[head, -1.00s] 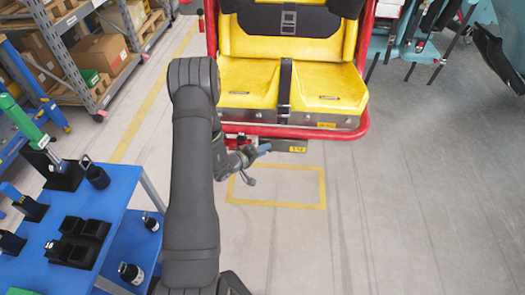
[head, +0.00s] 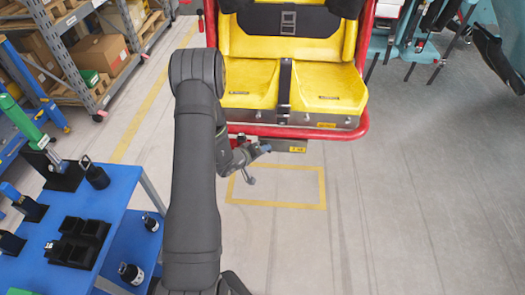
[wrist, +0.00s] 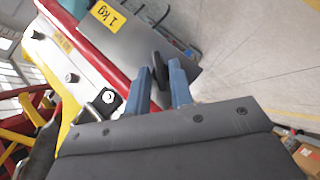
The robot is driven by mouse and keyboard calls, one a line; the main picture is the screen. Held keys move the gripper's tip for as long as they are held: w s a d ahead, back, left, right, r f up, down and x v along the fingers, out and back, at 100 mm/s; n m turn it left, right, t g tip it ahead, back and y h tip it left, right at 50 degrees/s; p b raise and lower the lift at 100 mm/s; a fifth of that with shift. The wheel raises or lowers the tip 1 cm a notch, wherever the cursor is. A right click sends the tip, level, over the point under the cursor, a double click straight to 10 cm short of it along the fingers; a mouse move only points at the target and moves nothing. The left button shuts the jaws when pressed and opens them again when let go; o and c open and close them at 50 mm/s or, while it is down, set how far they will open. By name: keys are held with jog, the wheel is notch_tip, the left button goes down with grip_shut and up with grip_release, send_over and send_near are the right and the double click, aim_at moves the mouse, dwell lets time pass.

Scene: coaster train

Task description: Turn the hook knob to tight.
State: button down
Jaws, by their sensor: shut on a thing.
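My gripper (wrist: 163,84) has its two blue fingers on either side of a dark, flat knob (wrist: 160,66) in the wrist view and is shut on it. The knob stands by the edge of a grey metal box (wrist: 135,40) with a yellow "1 kg" label. In the head view my gripper (head: 262,150) is below the front edge of the yellow seat (head: 325,88), beside the box (head: 297,143). The knob cannot be made out there, and I cannot read its setting.
A red frame tube (head: 355,132) runs around the seat just above my gripper. A blue table (head: 105,215) with black holders stands at the left. A small black-and-white round part (wrist: 109,97) is near the fingers.

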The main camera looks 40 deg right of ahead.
aim_at(270, 152)
jog(key=m+t+y, duration=0.3)
jog(key=t+y, duration=0.1)
jog(key=s+d+m+t+y, duration=0.1)
jog(key=m+t+y, duration=0.2)
jog(key=t+y, duration=0.1)
jog(key=s+d+m+t+y, duration=0.1)
jog(key=m+t+y, duration=0.2)
jog(key=t, duration=0.1)
jog(key=shift+m+y, duration=0.3)
jog(key=shift+y, duration=0.1)
jog(key=shift+f+m+t+y, duration=0.25)
jog(key=shift+m+t+y, duration=0.25)
jog(key=shift+m+t, duration=0.5)
jog(key=shift+f+m+t, duration=0.15)
jog(key=shift+m+t, duration=0.75)
jog(key=shift+t, duration=0.3)
jog(key=shift+d, duration=0.1)
jog(key=c, duration=1.5)
grip_release()
jog(key=shift+c, duration=0.2)
